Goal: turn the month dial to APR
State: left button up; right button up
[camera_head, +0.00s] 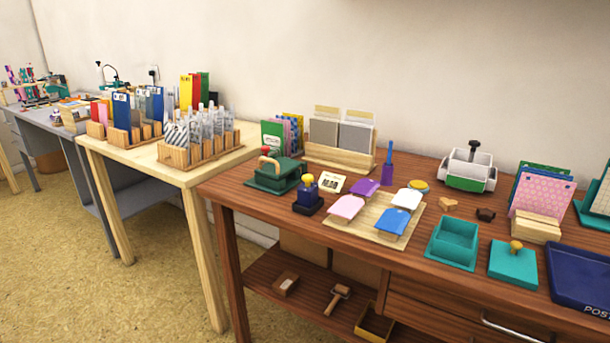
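I cannot pick out a month dial or any APR mark at this size. A dark blue block stamp (307,201) with a yellow knob stands upright near the left front of the brown table. A small cream card (332,183) with dark print sits just behind it, too small to read. A green device (272,175) with a dark lever and round knob stands to the left. Neither of my grippers is in view.
The brown table (468,287) holds a wooden board (372,230) with several coloured tags, a teal tray (452,243), a teal block with a yellow knob (514,262) and a navy tray (580,278). A light wooden table (150,163) with pen racks stands left.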

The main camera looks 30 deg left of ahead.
aim_at(308, 178)
jog(key=i+j, duration=0.1)
jog(key=j, duration=0.35)
jog(key=i+j, duration=0.15)
jog(key=j, duration=0.35)
jog(key=i+j, duration=0.1)
jog(key=j, duration=0.35)
jog(key=i+z, duration=0.05)
